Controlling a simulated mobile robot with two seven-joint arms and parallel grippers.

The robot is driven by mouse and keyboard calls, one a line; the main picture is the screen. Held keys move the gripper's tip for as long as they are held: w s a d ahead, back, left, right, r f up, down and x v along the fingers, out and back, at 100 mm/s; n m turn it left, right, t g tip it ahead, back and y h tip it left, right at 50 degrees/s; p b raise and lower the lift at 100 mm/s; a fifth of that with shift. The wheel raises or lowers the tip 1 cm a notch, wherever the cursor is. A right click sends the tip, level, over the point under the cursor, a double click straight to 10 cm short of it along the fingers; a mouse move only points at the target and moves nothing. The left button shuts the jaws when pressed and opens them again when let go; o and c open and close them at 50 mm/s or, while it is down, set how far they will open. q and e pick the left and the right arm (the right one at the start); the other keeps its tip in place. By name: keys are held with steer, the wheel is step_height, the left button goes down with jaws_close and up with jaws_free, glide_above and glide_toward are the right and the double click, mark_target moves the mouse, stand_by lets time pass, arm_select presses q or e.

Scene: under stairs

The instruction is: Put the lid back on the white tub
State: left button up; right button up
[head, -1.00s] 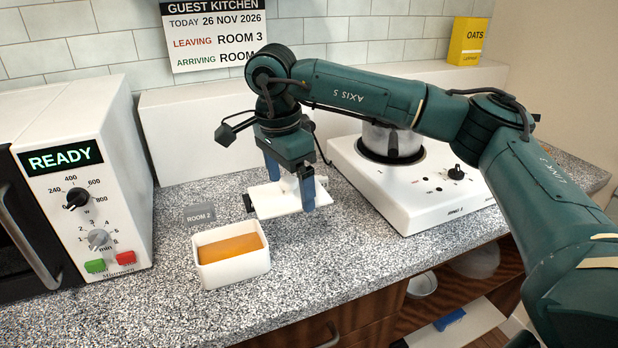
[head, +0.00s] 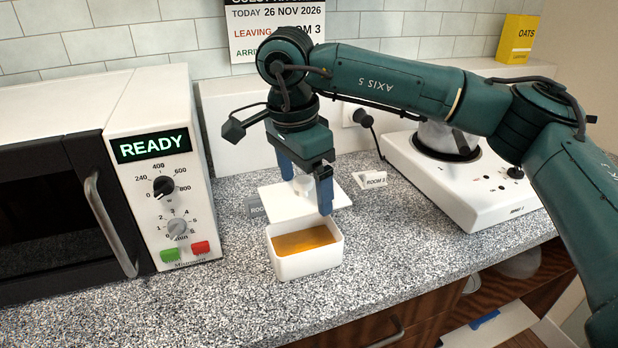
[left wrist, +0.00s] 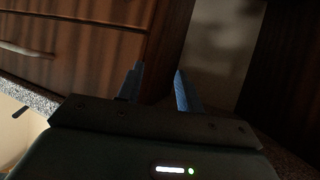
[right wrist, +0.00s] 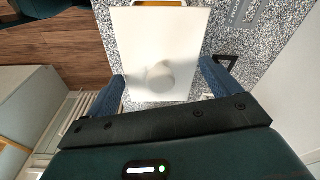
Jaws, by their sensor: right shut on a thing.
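The white tub (head: 306,263) stands on the speckled counter, open at the top, with an orange filling (head: 304,240) inside. My right gripper (head: 306,186) is shut on the flat white lid (head: 272,198), with one finger at each of two opposite edges. The lid's round knob (right wrist: 160,77) lies between the fingers. The lid is held above the counter, just behind and over the tub's back rim. In the right wrist view the tub's rim and filling (right wrist: 160,3) peek out past the lid. My left gripper (left wrist: 158,82) is open and empty, low by the wooden cabinet front.
A microwave (head: 150,200) stands to the left of the tub. A white hotplate (head: 465,185) with a metal pot is at the right. Counter in front is clear.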

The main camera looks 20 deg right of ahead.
steer(key=shift+f+b, duration=0.4)
steer(key=shift+f, duration=0.2)
step_height(320, 180, down, 4)
steer(key=shift+r+b, duration=0.15)
steer(key=shift+b, duration=1.05)
steer(key=shift+f+b, duration=0.35)
steer(key=shift+f, duration=0.15)
arm_select(q)
step_height(320, 180, down, 2)
steer(key=shift+w+d+f+n, duration=0.1)
steer(key=shift+w+n, duration=0.05)
steer(key=shift+n, duration=0.25)
steer(key=shift+d+f, duration=0.1)
steer(key=shift+f, duration=0.2)
arm_select(e)
steer(key=shift+f, duration=0.15)
arm_select(q)
steer(key=shift+f+b, duration=0.55)
steer(key=shift+b, duration=0.2)
arm_select(e)
steer(key=shift+f, duration=0.7)
steer(key=o, duration=0.8)
steer(key=shift+o, duration=0.2)
